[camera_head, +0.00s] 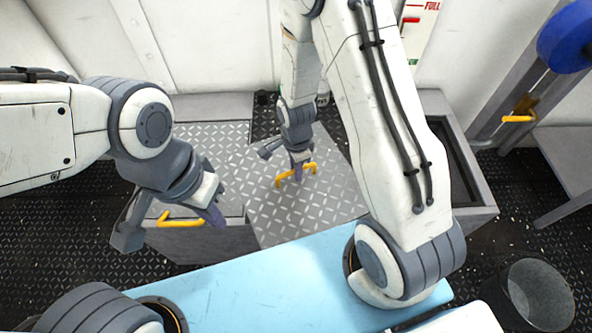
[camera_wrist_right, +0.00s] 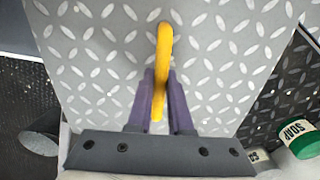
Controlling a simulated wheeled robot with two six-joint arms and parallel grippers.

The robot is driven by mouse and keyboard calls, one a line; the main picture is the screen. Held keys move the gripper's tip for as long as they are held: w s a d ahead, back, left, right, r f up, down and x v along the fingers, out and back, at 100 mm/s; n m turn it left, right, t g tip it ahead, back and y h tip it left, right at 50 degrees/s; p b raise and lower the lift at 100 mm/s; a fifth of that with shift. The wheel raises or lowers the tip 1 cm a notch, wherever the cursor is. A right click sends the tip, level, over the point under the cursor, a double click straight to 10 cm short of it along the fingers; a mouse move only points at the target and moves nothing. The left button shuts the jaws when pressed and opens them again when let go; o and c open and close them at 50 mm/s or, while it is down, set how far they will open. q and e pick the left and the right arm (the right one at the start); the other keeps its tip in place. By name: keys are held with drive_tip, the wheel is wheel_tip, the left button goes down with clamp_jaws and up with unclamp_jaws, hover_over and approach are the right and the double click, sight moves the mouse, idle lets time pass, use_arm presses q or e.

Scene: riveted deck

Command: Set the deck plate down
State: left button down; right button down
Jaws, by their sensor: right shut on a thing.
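The deck plate (camera_head: 315,205) is a grey diamond-tread panel with a yellow handle (camera_head: 310,168). It looks slightly tilted against the surfaces around it; the head view does not show clearly what its edges touch. My right gripper (camera_head: 297,175) is shut on that handle; in the right wrist view the purple fingers (camera_wrist_right: 158,95) close on the yellow bar, with the plate (camera_wrist_right: 90,60) behind. My left gripper (camera_head: 170,228) has its fingers spread apart, one on each side of a second yellow handle (camera_head: 180,222), at a grey block left of the plate. Contact there is unclear.
A grey diamond-tread surface (camera_head: 222,138) lies behind and left of the plate. A grey-rimmed box (camera_head: 480,195) with a dark inside stands at right. A light-blue surface (camera_head: 270,285) is in front, a round bin (camera_head: 540,292) at lower right. A green SOAP can (camera_wrist_right: 298,138) shows in the wrist view.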

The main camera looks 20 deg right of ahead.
drive_tip(key=shift+f, duration=0.15)
drive_tip(key=c, duration=0.8)
unclamp_jaws()
drive_tip(key=shift+c, duration=0.2)
wheel_tip(320, 180, up, 12)
drive_tip(key=p, duration=0.5)
drive_tip(key=s+a+r+n, duration=0.5)
drive_tip(key=s+r+n, duration=0.3)
drive_tip(key=n, duration=0.4)
drive_tip(key=s+a+r+n+y, duration=0.1)
drive_tip(key=s+a+r+n, duration=0.3)
drive_tip(key=s+r+n, duration=0.4)
drive_tip(key=s+n, duration=0.2)
drive_tip(key=n, duration=0.2)
drive_tip(key=shift+a+r, duration=0.15)
drive_tip(key=shift+a, duration=0.25)
drive_tip(key=shift+r, duration=0.1)
